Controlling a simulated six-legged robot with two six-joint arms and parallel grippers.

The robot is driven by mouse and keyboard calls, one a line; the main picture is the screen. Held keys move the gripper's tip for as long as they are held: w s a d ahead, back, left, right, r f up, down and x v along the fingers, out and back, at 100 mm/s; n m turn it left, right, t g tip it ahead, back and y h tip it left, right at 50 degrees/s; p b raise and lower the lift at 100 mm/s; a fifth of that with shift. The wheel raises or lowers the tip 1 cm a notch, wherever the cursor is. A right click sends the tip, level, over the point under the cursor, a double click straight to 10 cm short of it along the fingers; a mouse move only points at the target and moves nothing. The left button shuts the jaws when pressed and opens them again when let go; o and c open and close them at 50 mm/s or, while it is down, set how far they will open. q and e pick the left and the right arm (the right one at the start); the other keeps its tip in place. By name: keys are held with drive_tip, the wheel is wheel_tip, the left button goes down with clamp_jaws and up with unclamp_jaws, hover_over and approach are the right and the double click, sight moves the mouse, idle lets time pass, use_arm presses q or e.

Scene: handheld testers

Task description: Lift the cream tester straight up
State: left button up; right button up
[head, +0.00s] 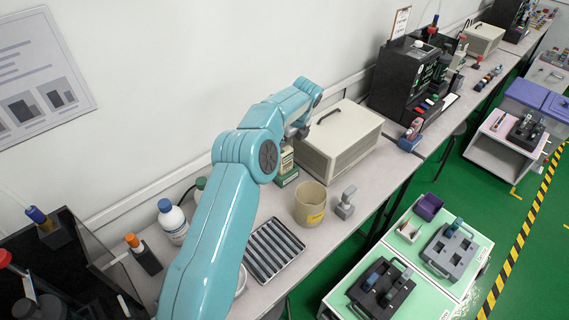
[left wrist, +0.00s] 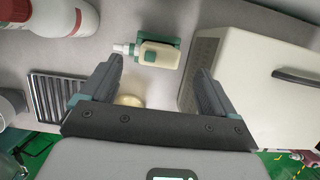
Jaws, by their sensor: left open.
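The cream tester (left wrist: 158,55) sits in a dark green holder (left wrist: 176,44) in the left wrist view, with its pale narrow tip towards the left. In the head view the cream tester (head: 287,161) is partly hidden by my left arm, close to the cream box. My left gripper (left wrist: 161,70) is open, its two dark fingers spread on either side of the tester in the picture, with nothing between them held. In the head view the left gripper (head: 294,134) is mostly hidden behind the wrist. My right gripper is not in view.
A large cream box (head: 340,142) stands just right of the tester. A beige cup (head: 311,203), a small grey device (head: 345,203) and a ridged tray (head: 272,250) lie nearer the front. A white bottle (head: 173,222) stands left. The wall runs close behind.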

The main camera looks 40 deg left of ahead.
sight(285, 150)
use_arm(q)
drive_tip(key=shift+w+a+f, duration=0.1)
drive_tip(key=shift+f, duration=0.35)
drive_tip(key=p+x, duration=0.1)
drive_tip(key=x, duration=0.3)
drive_tip(key=shift+a+f, duration=0.15)
drive_tip(key=shift+f, duration=0.2)
drive_tip(key=shift+r, duration=0.1)
drive_tip(key=c, duration=1.5)
